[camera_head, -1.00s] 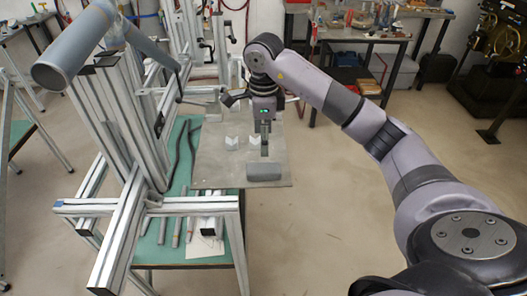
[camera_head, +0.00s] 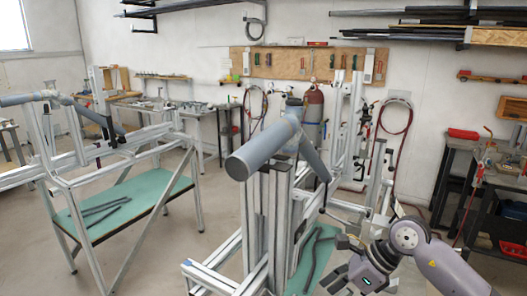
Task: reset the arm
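My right arm (camera_head: 450,268) comes in from the lower right corner, with its grey-purple links bent towards the frame jig. Its wrist and dark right gripper (camera_head: 340,265) are at the bottom, just right of the jig's upright posts. The gripper is small and partly dark against the jig, so its finger opening is unclear. I see nothing clearly held in it. My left arm and gripper are not in view. The frame jig (camera_head: 268,215) of aluminium profiles stands at the centre, with a grey tube (camera_head: 262,148) on top.
A second jig frame (camera_head: 150,165) with a green shelf (camera_head: 130,210) stands at the left. Gas cylinders (camera_head: 314,115) and a tool board (camera_head: 300,63) are at the back wall. A dark workbench (camera_head: 490,200) is at the right. Floor is open between the two jigs.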

